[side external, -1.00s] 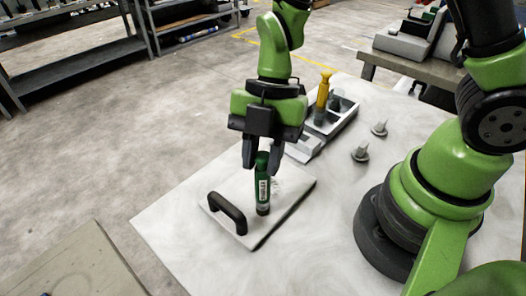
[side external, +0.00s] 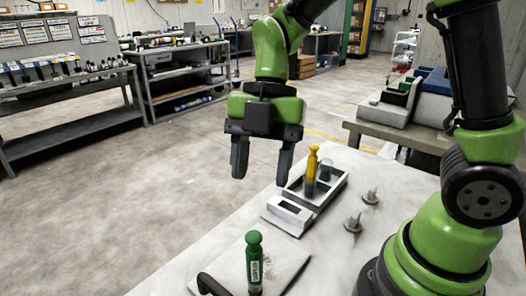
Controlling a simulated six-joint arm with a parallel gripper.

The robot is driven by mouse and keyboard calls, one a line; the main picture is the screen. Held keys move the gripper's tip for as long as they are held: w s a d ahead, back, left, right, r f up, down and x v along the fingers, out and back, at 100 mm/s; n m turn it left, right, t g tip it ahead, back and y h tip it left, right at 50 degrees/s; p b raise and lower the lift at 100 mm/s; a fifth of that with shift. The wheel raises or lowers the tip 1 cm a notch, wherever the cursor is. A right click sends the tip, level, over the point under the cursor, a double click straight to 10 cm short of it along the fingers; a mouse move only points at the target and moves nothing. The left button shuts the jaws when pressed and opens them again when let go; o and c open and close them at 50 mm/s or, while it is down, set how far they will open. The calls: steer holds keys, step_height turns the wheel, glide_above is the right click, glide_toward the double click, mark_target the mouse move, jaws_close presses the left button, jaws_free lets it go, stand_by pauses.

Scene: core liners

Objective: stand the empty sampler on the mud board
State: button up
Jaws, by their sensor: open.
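The sampler (side external: 254,266), a green tube with a rounded cap and a white label, stands upright on the mud board (side external: 287,262). The board is a pale flat plate on the table, with a black handle (side external: 211,285) on its left side; its near part is cut off by the picture's lower edge. My gripper (side external: 262,174) is open and empty, with its fingers pointing down. It hangs well above the sampler, clear of it.
A grey tray (side external: 335,186) behind the board holds a yellow-topped tube (side external: 312,166) and a grey piece. A white open-topped block (side external: 288,211) lies before it. Two grey pegs (side external: 353,224) (side external: 370,197) stand to the right on the white table (side external: 325,258).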

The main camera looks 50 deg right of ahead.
steer(key=s+d+r+m+t+h, duration=0.1)
steer(key=s+d+r+m+t, duration=0.2)
steer(key=m, duration=1)
steer(key=s+d+r+m+t+h, duration=0.1)
steer(key=s+d+r+m+t, duration=0.2)
steer(key=m, duration=1)
steer(key=s+r+t, duration=0.2)
steer(key=s+t, duration=0.1)
steer(key=shift+d+r+m, duration=0.3)
steer(key=shift+r+m, duration=0.05)
steer(key=shift+m, duration=0.05)
